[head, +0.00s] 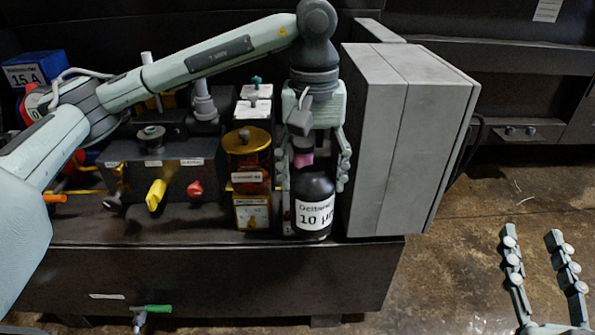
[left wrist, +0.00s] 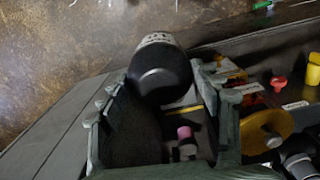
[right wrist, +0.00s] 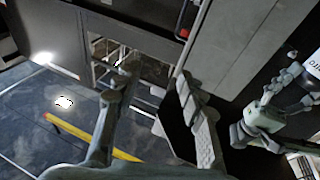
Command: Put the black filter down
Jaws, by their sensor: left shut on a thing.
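The black filter (head: 314,187) is a dark bottle shape with a white label reading 10 µm. It is upright near the front edge of the dark bench (head: 200,238), between the amber filter (head: 249,160) and the grey box (head: 405,130). My left gripper (head: 315,170) comes down from above, its fingers on either side of the filter's upper part. In the left wrist view the black filter (left wrist: 160,72) shows beyond the fingers. I cannot tell whether its base touches the bench. My right gripper (head: 545,255) is open and empty over the floor at the lower right.
The grey box stands close on the right of the filter, and the amber filter close on the left. A yellow valve handle (head: 156,195) and a red knob (head: 195,189) stick out at the left. A green-handled valve (head: 152,309) is on the front below.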

